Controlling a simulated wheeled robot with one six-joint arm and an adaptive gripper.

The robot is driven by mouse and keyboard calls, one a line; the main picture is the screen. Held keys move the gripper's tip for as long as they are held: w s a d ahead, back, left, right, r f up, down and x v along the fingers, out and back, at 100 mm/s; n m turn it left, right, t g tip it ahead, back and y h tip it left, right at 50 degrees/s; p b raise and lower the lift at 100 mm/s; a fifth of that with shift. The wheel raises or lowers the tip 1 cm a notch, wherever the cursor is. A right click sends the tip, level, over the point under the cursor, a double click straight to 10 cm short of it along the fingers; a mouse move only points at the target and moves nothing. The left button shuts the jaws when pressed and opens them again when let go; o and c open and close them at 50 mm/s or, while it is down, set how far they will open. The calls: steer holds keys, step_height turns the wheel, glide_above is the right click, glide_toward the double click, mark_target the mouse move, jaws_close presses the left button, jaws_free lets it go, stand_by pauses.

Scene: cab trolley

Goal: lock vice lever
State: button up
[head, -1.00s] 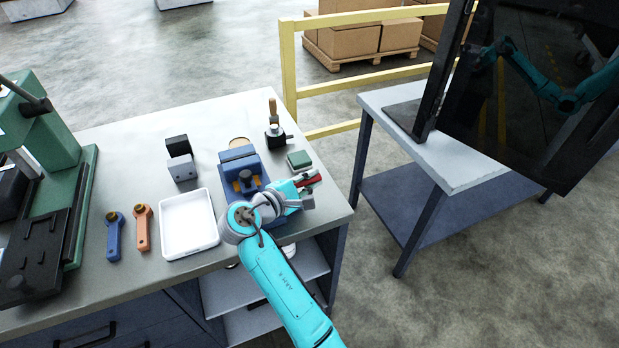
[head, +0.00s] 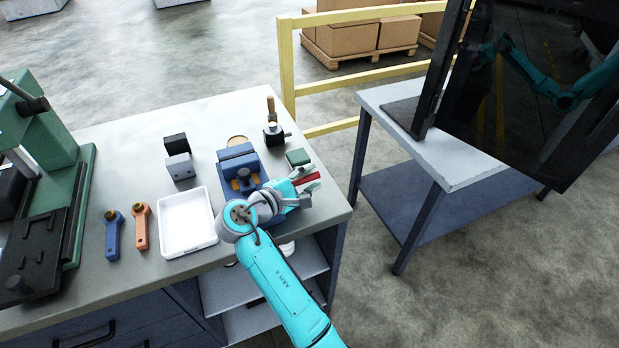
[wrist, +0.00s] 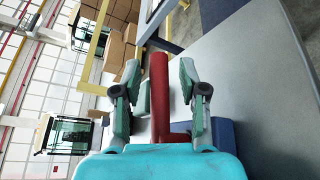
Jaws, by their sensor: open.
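The blue vice (head: 240,155) stands near the right end of the workbench. Its red lever (head: 306,180) sticks out to the right beside it. In the wrist view the red lever (wrist: 159,85) runs up the middle of the picture, with a red foot at its lower end. My gripper (head: 307,182) is at the lever, right of the vice. In the wrist view my gripper (wrist: 159,78) is open, with one finger on each side of the lever and visible gaps between. My wrist hides part of the vice's front.
A white tray (head: 187,242), orange and blue handled tools, and a grey block (head: 180,167) lie left of the vice. A green block (head: 298,157) and a black fixture (head: 274,134) stand close behind the gripper. A side table (head: 440,160) with a dark screen is at the right.

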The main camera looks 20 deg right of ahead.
steer(key=v, duration=1.1)
steer(key=shift+s+a, duration=0.15)
steer(key=shift+a, duration=0.15)
